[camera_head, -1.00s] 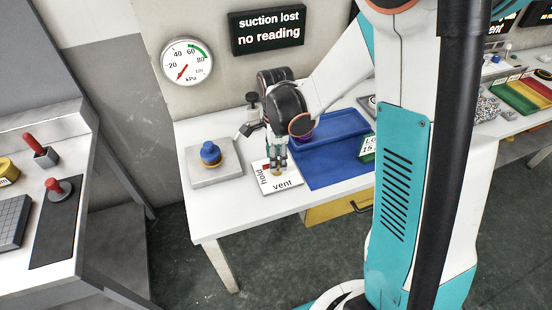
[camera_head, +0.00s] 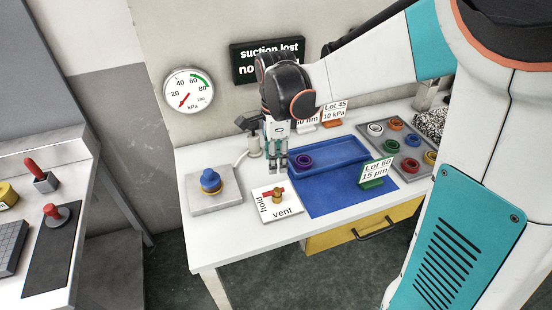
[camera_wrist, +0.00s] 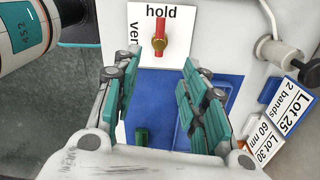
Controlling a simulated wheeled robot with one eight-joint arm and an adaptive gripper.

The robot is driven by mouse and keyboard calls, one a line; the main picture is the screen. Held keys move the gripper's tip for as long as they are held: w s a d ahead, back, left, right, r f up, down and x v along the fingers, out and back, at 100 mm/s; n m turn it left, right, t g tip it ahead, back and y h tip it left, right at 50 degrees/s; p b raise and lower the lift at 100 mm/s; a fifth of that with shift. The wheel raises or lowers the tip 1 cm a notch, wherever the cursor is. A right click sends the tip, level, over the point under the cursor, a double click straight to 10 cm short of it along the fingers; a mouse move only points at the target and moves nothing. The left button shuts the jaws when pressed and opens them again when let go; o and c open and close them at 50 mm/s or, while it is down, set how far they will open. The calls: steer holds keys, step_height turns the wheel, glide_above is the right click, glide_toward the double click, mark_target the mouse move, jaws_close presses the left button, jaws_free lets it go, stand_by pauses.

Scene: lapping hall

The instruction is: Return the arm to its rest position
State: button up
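My gripper (camera_head: 277,165) hangs fingers down above the white table, behind the hold/vent plate (camera_head: 291,211). In the wrist view my gripper (camera_wrist: 172,65) has its fingers apart with nothing between them. My arm reaches across the table from the right. The valve on the plate has a red handle and brass knob (camera_head: 278,195); in the wrist view the red handle (camera_wrist: 161,25) lies along the "hold" side. My fingers are apart from it.
A blue tray (camera_head: 345,154) with a purple ring (camera_head: 304,161) stands beside my gripper. A blue-knobbed plate (camera_head: 213,201) is to the left. A Lot 60 sign (camera_head: 375,171) and a ring rack (camera_head: 414,146) are to the right. The screen (camera_head: 262,50) reads "suction lost"; the gauge (camera_head: 189,91) needle points low.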

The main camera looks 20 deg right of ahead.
steer(key=s+r+n+t, duration=0.3)
steer(key=s+r+n, duration=0.1)
steer(key=s+n, duration=0.4)
steer(key=s+r+n+t, duration=0.4)
steer(key=s+n, duration=0.3)
steer(key=n, duration=0.5)
steer(key=shift+s, duration=0.4)
